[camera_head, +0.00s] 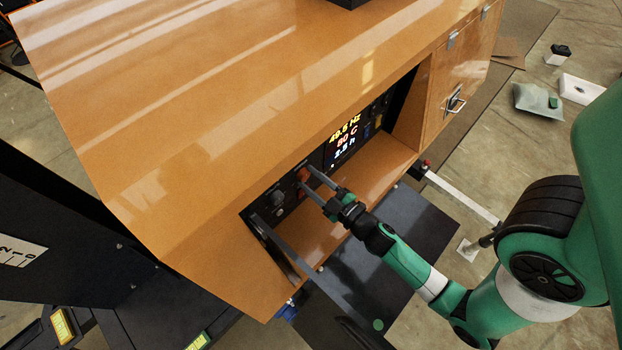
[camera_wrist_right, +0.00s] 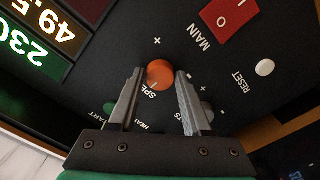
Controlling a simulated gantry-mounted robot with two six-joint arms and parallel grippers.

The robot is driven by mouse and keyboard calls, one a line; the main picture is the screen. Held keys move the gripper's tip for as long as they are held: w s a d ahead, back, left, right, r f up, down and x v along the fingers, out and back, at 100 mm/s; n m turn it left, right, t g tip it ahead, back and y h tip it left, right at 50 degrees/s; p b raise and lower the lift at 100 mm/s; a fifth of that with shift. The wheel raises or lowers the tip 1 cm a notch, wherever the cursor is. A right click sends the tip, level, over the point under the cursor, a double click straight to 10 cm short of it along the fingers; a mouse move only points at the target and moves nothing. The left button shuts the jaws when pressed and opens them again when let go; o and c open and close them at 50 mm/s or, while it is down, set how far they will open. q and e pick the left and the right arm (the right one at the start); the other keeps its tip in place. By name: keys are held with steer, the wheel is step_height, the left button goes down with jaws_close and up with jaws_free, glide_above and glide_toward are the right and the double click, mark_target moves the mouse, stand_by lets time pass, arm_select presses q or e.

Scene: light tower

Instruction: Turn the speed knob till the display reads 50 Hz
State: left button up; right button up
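The speed knob (camera_wrist_right: 160,74) is a round orange-red knob on the black control panel, with a partly covered label starting "SPE" beside it. In the head view the knob (camera_head: 303,174) shows between the finger ends. My right gripper (camera_head: 305,178) reaches into the panel recess with one finger on each side of the knob. In the wrist view a narrow gap shows between each fingertip and the knob, so it looks open. The display (camera_head: 345,137) reads 49.5 Hz in yellow at its top; the wrist view shows part of this display (camera_wrist_right: 50,30). My left gripper is not in view.
A red MAIN rocker switch (camera_wrist_right: 230,17) and a white RESET button (camera_wrist_right: 265,67) are near the knob. The orange cabinet (camera_head: 230,100) overhangs the panel. A dark flat panel (camera_head: 425,215) lies below the recess. A latch (camera_head: 454,101) is on the cabinet's side.

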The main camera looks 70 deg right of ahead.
steer(key=o, duration=0.3)
steer(key=shift+o, duration=0.2)
steer(key=p+v, duration=0.1)
steer(key=v, duration=1)
steer(key=shift+s+a+p, duration=0.2)
steer(key=shift+s+p, duration=0.1)
steer(key=shift+p, duration=0.1)
